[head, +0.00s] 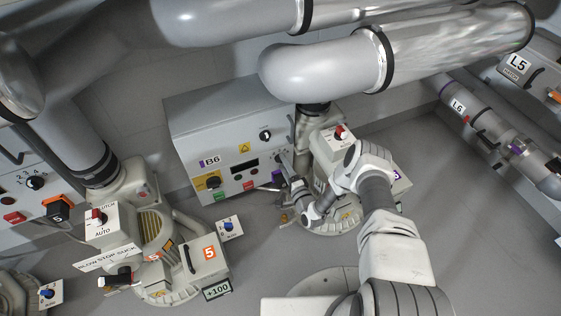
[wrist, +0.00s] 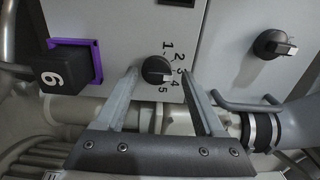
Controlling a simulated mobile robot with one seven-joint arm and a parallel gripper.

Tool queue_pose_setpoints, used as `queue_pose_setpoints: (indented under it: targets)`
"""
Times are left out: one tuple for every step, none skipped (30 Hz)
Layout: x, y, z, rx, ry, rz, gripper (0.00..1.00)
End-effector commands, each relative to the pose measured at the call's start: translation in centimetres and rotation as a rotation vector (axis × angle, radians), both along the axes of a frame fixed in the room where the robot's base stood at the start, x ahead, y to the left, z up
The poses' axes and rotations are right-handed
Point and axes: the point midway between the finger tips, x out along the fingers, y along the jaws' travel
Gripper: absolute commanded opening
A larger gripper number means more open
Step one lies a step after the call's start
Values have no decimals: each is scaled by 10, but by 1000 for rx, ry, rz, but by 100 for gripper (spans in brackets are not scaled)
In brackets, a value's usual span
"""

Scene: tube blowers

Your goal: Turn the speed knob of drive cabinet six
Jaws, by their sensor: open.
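Drive cabinet six is the grey box marked B6 (head: 205,120) at the middle of the head view. The speed knob (wrist: 156,69) is a small black round knob beside a printed 1 to 5 scale in the wrist view. My gripper (wrist: 162,74) is open, with one finger on each side of the knob in that view. Whether either finger touches the knob, I cannot tell. In the head view my gripper (head: 284,170) is at the cabinet's right end, and the knob is too small or hidden to make out there.
A black block marked 6 in a purple frame (wrist: 96,58) is left of the knob. Another black rotary switch (wrist: 272,43) is to the right, above a grey handle (wrist: 247,106). Large pipes (head: 325,75) pass over the cabinet. Blower five (head: 203,257) stands at lower left.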

Motion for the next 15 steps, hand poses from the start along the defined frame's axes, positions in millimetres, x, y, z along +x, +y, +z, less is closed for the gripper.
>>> queue_pose_setpoints:
  targets:
    - [0,-1,0,0,0,0,71]
    - [0,-1,0,0,0,0,71]
    - [0,-1,0,0,0,0,71]
    - [0,-1,0,0,0,0,71]
    - [0,-1,0,0,0,0,71]
    - [0,-1,0,0,0,0,71]
    - [0,-1,0,0,0,0,71]
    - [0,-1,0,0,0,0,71]
    - [0,-1,0,0,0,0,71]
    - [0,-1,0,0,0,0,71]
    - [0,-1,0,0,0,0,71]
    - [0,-1,0,0,0,0,65]
    - [0,-1,0,0,0,0,60]
    - [0,-1,0,0,0,0,54]
    - [0,-1,0,0,0,0,47]
